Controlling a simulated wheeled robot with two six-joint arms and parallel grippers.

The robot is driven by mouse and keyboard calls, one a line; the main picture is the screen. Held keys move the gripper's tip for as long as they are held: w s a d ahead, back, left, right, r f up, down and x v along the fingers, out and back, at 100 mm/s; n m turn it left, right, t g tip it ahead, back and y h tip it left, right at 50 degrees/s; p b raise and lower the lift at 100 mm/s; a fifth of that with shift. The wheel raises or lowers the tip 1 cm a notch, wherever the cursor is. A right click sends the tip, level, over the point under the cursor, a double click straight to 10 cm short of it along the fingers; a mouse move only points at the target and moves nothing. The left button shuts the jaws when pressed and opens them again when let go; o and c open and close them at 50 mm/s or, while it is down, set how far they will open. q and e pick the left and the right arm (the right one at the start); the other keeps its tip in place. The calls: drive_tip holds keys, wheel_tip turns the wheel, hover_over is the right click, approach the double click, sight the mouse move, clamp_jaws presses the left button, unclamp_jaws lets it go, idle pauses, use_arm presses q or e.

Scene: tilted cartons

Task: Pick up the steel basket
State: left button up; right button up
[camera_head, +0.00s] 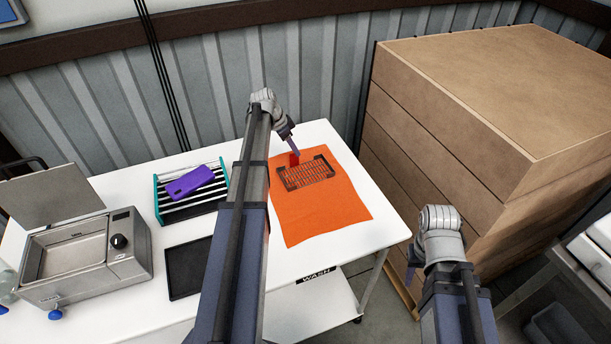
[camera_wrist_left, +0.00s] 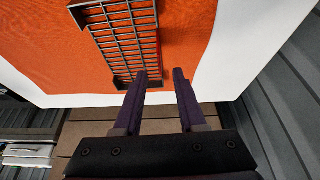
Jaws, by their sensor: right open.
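The steel basket (camera_head: 308,176), a dark shallow wire grid with raised ends, lies on an orange cloth (camera_head: 320,213) on the white table. It also shows in the left wrist view (camera_wrist_left: 124,38). My left gripper (camera_head: 294,158) is at the basket's far edge in the head view. In the left wrist view its two dark fingers (camera_wrist_left: 160,73) are apart with nothing between them. The left fingertip overlaps the basket's edge in that view; I cannot tell whether they touch. My right gripper (camera_head: 411,266) is open, off the table's right side, mostly hidden by its wrist.
A rack (camera_head: 190,209) holding a purple object (camera_head: 188,181) stands left of my left arm. A large brown carton stack (camera_head: 480,120) stands right of the table (camera_head: 382,228).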

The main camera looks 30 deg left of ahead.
sight(297, 165)
use_arm(q)
drive_tip(key=shift+f, duration=0.1)
drive_tip(key=b+x, duration=0.5)
drive_tip(key=shift+s+a+f, duration=0.2)
drive_tip(key=shift+s+a, duration=0.05)
drive_tip(key=shift+s, duration=0.05)
drive_tip(key=shift+r, duration=0.1)
clamp_jaws()
idle(1.2)
